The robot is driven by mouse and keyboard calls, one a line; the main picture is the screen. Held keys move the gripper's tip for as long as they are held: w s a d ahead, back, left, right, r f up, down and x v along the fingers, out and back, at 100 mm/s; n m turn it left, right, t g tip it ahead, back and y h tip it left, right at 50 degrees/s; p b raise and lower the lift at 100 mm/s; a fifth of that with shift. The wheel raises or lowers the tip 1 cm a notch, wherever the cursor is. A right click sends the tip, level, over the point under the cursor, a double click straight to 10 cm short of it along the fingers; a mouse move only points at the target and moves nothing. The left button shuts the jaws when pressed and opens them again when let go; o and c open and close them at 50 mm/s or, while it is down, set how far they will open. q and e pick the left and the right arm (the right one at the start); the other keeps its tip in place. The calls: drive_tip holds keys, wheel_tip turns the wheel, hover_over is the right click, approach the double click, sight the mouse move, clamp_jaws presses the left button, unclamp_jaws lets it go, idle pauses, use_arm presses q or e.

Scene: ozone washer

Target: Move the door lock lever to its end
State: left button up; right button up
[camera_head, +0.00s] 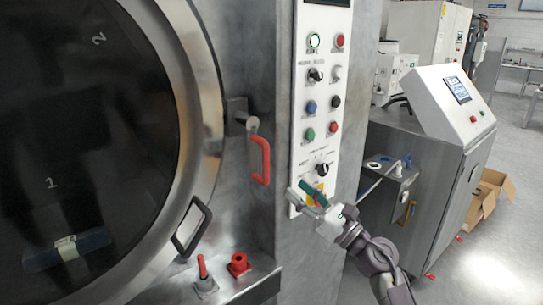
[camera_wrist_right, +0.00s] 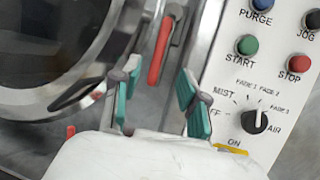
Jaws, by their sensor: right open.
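The door lock lever is the red handle (camera_head: 261,160) on a metal bracket beside the round door, hanging down against the machine's steel front. In the right wrist view the red lever (camera_wrist_right: 160,52) lies ahead of the gap between the fingers, apart from them. My right gripper (camera_head: 312,194) is open and empty, below and to the right of the lever, in front of the lower control panel. Its green-padded fingers show in the wrist view (camera_wrist_right: 158,82). The round door (camera_head: 208,120) looks closed, with dark glass. My left gripper is not in view.
The white control panel (camera_head: 317,85) with buttons and knobs stands right of the lever. A square metal door handle (camera_head: 192,228) juts out below the lever, left. A red-tipped lever (camera_head: 203,268) and a red fitting (camera_head: 239,264) stand on the ledge below.

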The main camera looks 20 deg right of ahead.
sight(268, 165)
drive_tip(key=p+x, duration=0.4)
drive_tip(key=x, duration=0.7)
drive_tip(key=shift+w+a, duration=0.2)
drive_tip(key=shift+w, duration=0.05)
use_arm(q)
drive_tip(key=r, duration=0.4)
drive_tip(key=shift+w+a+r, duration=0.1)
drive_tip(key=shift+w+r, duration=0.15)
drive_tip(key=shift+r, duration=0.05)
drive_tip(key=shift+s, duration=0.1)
use_arm(e)
drive_tip(key=shift+c, duration=0.3)
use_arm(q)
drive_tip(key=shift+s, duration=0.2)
use_arm(e)
clamp_jaws()
